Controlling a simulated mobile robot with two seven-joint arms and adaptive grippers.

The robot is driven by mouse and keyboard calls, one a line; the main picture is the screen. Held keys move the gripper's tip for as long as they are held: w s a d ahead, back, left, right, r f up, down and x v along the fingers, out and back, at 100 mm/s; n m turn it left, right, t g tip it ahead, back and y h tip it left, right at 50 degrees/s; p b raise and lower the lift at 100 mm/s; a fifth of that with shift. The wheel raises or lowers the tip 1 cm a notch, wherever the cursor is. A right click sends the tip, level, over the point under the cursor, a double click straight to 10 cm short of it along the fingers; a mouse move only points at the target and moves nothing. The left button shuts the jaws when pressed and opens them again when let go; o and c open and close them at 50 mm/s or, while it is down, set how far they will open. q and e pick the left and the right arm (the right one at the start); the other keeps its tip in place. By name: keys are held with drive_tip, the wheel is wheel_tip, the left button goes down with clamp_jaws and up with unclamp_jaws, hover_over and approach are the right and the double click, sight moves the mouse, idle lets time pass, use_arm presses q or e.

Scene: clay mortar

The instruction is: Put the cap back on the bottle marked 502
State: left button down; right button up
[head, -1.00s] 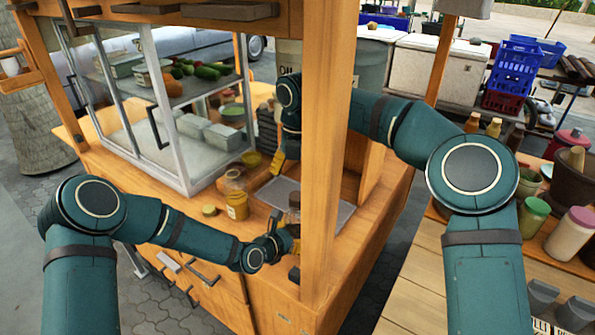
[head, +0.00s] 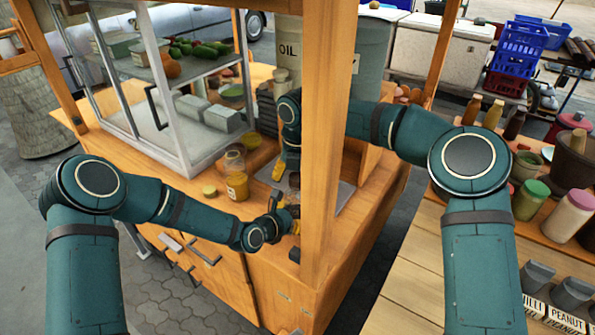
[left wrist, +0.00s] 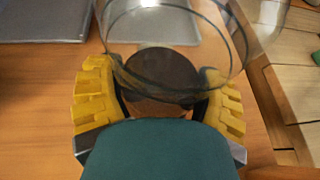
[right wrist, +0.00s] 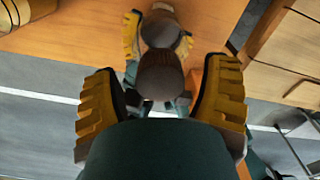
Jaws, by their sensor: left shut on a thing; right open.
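My left gripper (head: 291,214) is shut on a clear glass bottle (left wrist: 180,20) with a dark round part inside or at its end. The bottle also shows, partly hidden, in the head view (head: 294,181). My right gripper (head: 279,171) is open just above and beside it; in the right wrist view a brown rounded shape (right wrist: 160,75) lies between its spread fingers, apparently part of the held bottle. A jar with yellow contents (head: 236,184) stands on the counter, and a small yellow cap (head: 209,190) lies left of it. I cannot read 502 on anything.
The wooden post (head: 325,140) rises close to the right of both grippers. A grey tray (head: 343,194) lies behind the held bottle. A glass display case (head: 165,100) stands at the left. The wooden counter (head: 215,215) is clear in front of the jar.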

clamp_jaws()
drive_tip(key=m, duration=1.3)
drive_tip(key=shift+c, duration=0.2)
unclamp_jaws()
